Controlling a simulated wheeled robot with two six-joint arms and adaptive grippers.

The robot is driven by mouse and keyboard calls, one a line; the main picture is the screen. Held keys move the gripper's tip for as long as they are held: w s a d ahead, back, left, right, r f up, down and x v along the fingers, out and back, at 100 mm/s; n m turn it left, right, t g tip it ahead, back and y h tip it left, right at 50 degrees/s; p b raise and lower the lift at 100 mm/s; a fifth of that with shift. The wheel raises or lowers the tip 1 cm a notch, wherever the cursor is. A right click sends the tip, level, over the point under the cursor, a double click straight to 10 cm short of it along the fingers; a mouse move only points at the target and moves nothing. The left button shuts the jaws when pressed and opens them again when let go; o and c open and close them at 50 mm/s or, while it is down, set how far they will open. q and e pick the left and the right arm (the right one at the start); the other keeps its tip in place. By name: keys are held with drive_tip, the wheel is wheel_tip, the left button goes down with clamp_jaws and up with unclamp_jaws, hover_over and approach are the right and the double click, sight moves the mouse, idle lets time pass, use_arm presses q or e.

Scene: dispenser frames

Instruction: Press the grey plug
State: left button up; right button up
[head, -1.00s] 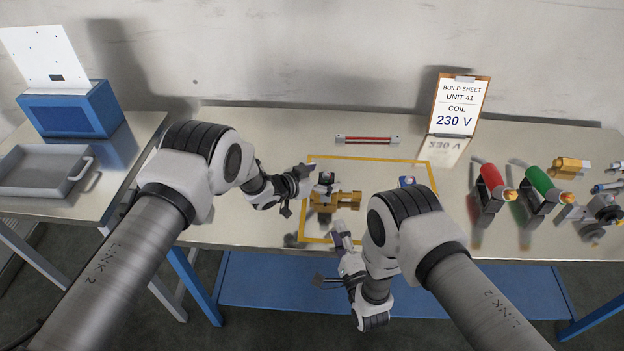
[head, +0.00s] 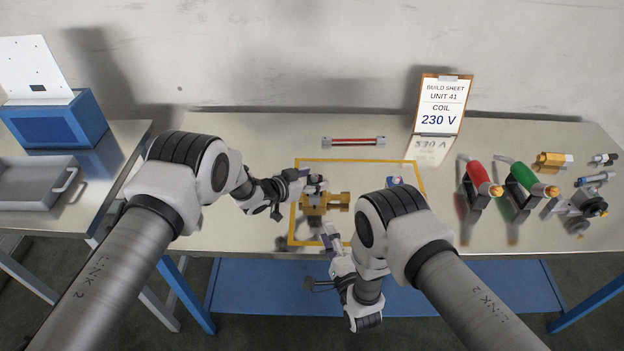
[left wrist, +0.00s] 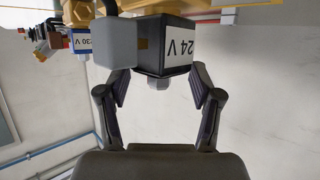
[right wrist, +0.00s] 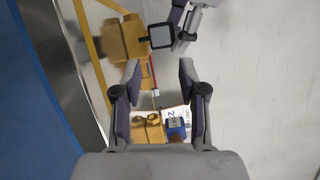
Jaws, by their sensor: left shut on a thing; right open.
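The grey plug (left wrist: 117,46) is a plain block in the left wrist view, with a dark cable above it. It overlaps one side of a black coil (left wrist: 166,60) labelled 24 V; I cannot tell how far it is seated. My left gripper (left wrist: 157,88) is shut on the black coil, one finger on each side. In the head view the coil (head: 316,184) is at the top of the brass valve body (head: 325,202), and my left gripper (head: 306,183) reaches it from the left. My right gripper (head: 332,236) is open and empty, nearer the front edge than the valve.
A blue coil (head: 396,181) lies inside the yellow outline (head: 428,180). A red-striped bar (head: 353,141) lies behind it. The build sheet (head: 441,104) reads COIL 230 V. Red (head: 475,173) and green (head: 525,180) cylinders and brass parts crowd the right. A grey tray (head: 30,190) stands left.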

idle(0.4)
drive_tip(key=c, duration=0.7)
drive_tip(key=shift+n, duration=0.6)
clamp_jaws()
drive_tip(key=n, duration=0.4)
drive_tip(key=shift+s+a+n+y, duration=0.1)
drive_tip(key=shift+a+n+y, duration=0.1)
drive_tip(key=shift+n+y, duration=0.1)
drive_tip(key=n, duration=0.2)
drive_tip(key=a+n, duration=0.1)
drive_tip(key=n, duration=0.1)
drive_tip(key=n+y, duration=0.1)
drive_tip(key=n, duration=0.2)
drive_tip(key=shift+s+a+f+g, duration=0.15)
drive_tip(key=shift+s+a+g, duration=0.15)
drive_tip(key=shift+s, duration=0.1)
drive_tip(key=s+d+n+g+y, duration=0.1)
drive_tip(key=d+n+g+y, duration=0.1)
drive_tip(key=n, duration=1.2)
drive_tip(key=d+n+g+y, duration=0.1)
drive_tip(key=d+n+y, duration=0.2)
drive_tip(key=n, duration=1.2)
drive_tip(key=shift+s+d+r+n+g, duration=0.3)
drive_tip(key=shift+s+d+r+g, duration=0.1)
drive_tip(key=shift+d, duration=0.65)
